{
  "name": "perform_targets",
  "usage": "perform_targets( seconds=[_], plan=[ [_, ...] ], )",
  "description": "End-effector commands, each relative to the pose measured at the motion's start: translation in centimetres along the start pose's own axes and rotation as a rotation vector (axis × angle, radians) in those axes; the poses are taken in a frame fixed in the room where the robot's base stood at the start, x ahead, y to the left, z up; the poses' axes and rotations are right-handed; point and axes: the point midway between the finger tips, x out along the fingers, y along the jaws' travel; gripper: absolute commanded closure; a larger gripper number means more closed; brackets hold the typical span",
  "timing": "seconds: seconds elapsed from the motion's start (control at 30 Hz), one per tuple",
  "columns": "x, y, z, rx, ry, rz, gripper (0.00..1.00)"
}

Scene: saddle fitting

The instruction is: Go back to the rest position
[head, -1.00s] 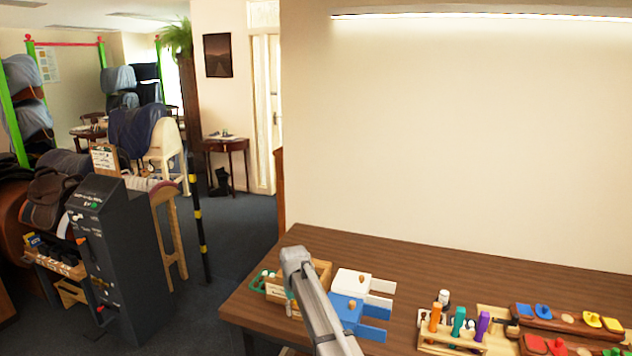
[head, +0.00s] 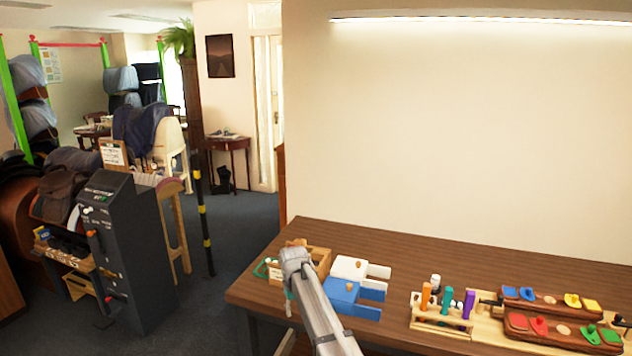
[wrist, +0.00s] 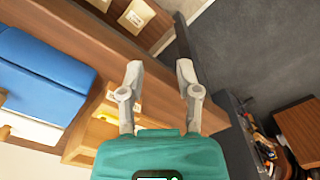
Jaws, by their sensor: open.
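My gripper (wrist: 159,82) shows in the wrist view with its two grey fingers apart and nothing between them. It hangs over the edge of the wooden workbench, with the floor beyond its right finger.
A dark control cabinet (head: 125,250) stands left. Floor between is clear.

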Motion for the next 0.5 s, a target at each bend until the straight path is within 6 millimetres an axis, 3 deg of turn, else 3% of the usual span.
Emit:
perform_targets(
  seconds=[0.5],
  plan=[
    [0.0,3.2,6.0,0.073,0.0,0.0,0.56]
  ],
)
